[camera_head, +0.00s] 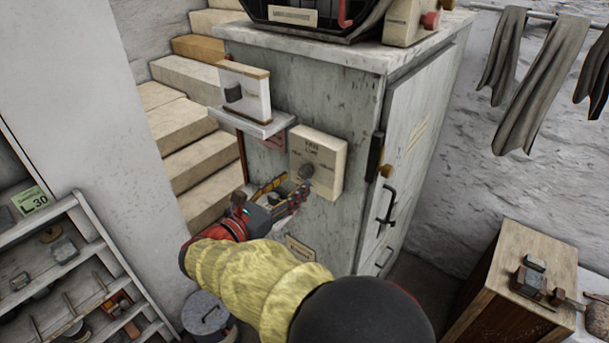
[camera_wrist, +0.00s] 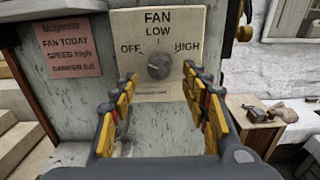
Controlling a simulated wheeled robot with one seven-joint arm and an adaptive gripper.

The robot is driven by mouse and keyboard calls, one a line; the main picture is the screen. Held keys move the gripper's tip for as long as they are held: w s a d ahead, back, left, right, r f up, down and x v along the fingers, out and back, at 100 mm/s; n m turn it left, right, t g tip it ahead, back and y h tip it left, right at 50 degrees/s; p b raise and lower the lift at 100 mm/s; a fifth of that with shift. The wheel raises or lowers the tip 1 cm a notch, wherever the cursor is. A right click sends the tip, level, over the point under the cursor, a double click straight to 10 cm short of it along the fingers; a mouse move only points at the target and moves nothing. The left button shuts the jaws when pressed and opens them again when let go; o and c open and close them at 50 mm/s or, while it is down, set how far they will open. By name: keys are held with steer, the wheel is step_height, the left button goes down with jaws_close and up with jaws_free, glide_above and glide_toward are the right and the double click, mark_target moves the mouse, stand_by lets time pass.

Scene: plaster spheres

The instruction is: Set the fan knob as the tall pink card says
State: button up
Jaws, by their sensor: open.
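The fan panel (camera_head: 325,153) is a cream plate on the side of a grey cabinet. In the wrist view the panel (camera_wrist: 193,28) reads FAN, with OFF at left, LOW at top and HIGH at right. Its round grey knob (camera_wrist: 159,66) sits in the middle; I cannot tell surely which mark it points to. The knob (camera_head: 306,171) also shows in the head view. The pink card (camera_wrist: 72,45) left of the panel reads FAN TODAY, SPEED high, DAMPER full. My gripper (camera_wrist: 160,80) is open, its fingers either side of the knob, apparently not touching it.
A small shelf (camera_head: 254,123) with a white switch box (camera_head: 243,90) juts out left of the panel. The cabinet door (camera_head: 415,130) with black handles is at right. Stone steps (camera_head: 190,130) rise at left. A wooden crate (camera_head: 515,285) stands at lower right.

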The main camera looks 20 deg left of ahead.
mark_target(303, 175)
steer(key=x, duration=0.5)
steer(key=shift+a, duration=0.1)
steer(key=c, duration=0.3)
steer(key=c, duration=0.8)
steer(key=shift+c, duration=0.2)
